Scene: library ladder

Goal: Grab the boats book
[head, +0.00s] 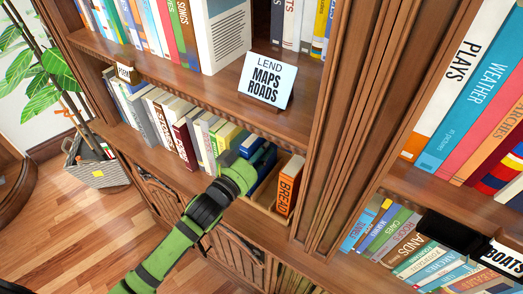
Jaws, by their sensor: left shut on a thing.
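The word BOATS shows on a white face (504,257) at the lower right edge of the head view, partly cut off. I cannot tell if it is a book or a sign. My left gripper (262,154) is at the end of the green arm, among the books on the lower middle shelf, far left of the BOATS lettering. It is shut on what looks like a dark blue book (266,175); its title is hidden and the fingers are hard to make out. My right gripper is not in view.
An orange BREAD book (288,184) stands just right of my left gripper, in a wooden holder. A LEND MAPS ROADS sign (267,80) stands on the shelf above. A black object (450,232) lies near the BOATS lettering. A thick upright (365,120) separates the two shelf bays.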

